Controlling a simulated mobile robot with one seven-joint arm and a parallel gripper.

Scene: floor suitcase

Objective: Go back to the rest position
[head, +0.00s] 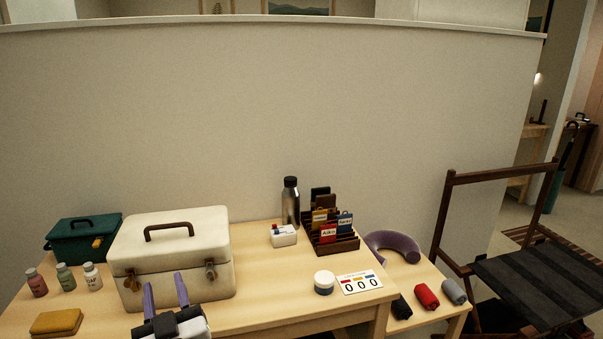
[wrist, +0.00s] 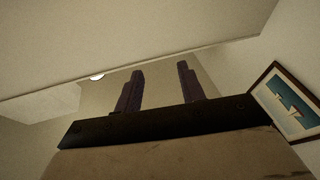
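My gripper (head: 164,281) is at the bottom of the head view, in front of the cream case on the table. Its two purple fingers point up and stand apart with nothing between them. In the wrist view the two fingers (wrist: 160,69) also show apart and empty, against plain wall and ceiling. The cream case (head: 185,245) has a brown handle and metal latches, and its lid is down. The gripper overlaps its lower front in the picture; whether they touch cannot be told.
The wooden table (head: 262,290) holds a green box (head: 80,238), small bottles (head: 64,277), a yellow block (head: 56,322), a steel flask (head: 290,201), a tag rack (head: 334,240), a round jar (head: 324,282) and a number card (head: 359,283). A folding chair (head: 530,280) stands right.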

